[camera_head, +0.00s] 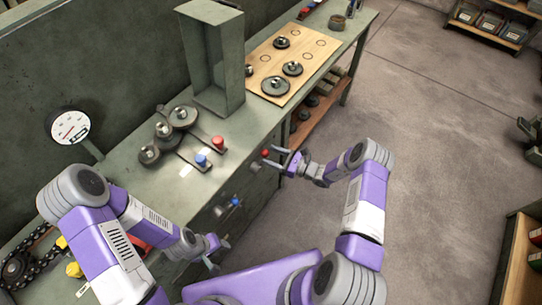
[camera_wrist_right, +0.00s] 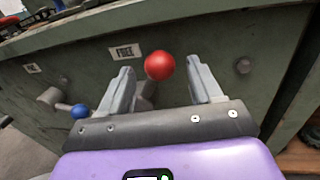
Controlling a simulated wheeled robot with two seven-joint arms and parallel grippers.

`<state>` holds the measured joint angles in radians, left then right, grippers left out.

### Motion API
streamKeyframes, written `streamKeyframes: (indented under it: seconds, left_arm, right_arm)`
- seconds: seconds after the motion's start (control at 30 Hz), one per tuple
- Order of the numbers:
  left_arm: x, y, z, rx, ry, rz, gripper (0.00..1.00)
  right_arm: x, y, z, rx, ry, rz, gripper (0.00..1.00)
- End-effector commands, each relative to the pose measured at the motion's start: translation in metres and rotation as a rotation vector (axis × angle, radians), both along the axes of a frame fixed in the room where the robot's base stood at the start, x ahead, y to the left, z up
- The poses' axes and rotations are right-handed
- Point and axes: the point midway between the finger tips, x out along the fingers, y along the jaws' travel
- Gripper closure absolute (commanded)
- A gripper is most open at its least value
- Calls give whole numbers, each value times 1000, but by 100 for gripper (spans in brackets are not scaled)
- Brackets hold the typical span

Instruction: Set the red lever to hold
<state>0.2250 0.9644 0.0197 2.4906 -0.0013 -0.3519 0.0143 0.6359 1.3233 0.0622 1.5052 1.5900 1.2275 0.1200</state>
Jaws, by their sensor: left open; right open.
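The red lever shows as a round red knob on the front face of the green bench, seen in the head view (camera_head: 265,153) and the right wrist view (camera_wrist_right: 159,65). Its arm is mostly hidden behind the knob and a finger. A plate reading FREE (camera_wrist_right: 125,51) is just left of the knob in the wrist view. My right gripper (camera_head: 273,156) is open, with its fingers on either side of the knob; I cannot tell if they touch it. My left gripper (camera_head: 213,256) is open and empty, low by the bench front.
A blue-knobbed lever (camera_head: 236,202) is on the bench front, left of the red one; its knob (camera_wrist_right: 80,111) shows in the wrist view. Another red knob (camera_head: 218,141) and blue knob (camera_head: 201,160) stand on the bench top. The floor (camera_head: 430,130) to the right is clear.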

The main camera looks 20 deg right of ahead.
Motion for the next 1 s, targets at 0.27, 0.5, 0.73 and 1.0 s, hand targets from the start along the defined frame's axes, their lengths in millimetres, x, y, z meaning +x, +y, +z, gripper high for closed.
streamKeyframes:
  seconds: [0.27,0.5,0.73,1.0]
  left_arm:
    - [0,0,-1,0,0,0,57]
    - [0,0,-1,0,0,0,57]
    - [0,0,-1,0,0,0,57]
    - [0,0,-1,0,0,0,57]
  right_arm:
    - [6,8,0,-1,1,1,36]
    - [6,7,0,-1,1,1,54]
    - [6,7,0,-1,1,1,89]
    - [6,6,0,0,3,0,100]
